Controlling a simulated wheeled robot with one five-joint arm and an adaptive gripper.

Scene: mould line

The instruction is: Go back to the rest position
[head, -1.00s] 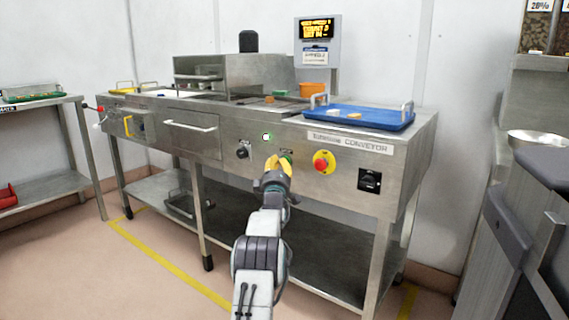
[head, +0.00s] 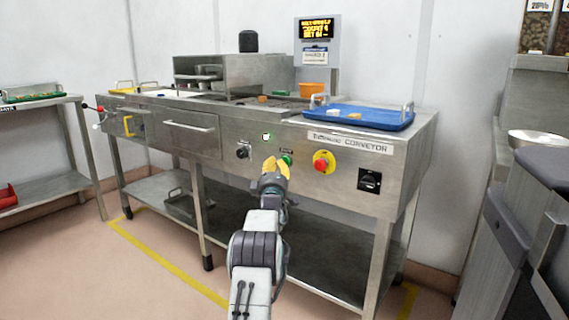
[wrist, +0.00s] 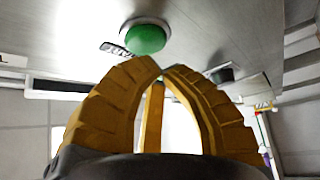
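My gripper (head: 275,165) is in front of the steel conveyor's front panel, a little below and left of the green button (head: 286,159). Its yellow fingers show large in the wrist view (wrist: 160,70). Their tips are together, with nothing seen between them. The green button also shows in the wrist view (wrist: 146,39), beyond the fingertips and apart from them. My arm reaches forward from the bottom of the head view.
The conveyor (head: 345,205) carries a blue tray (head: 375,119) with small pieces, an orange box (head: 311,90) and a display (head: 316,29). A red stop button (head: 321,165) and black switch (head: 369,181) are right of my gripper. A side table (head: 40,105) stands left.

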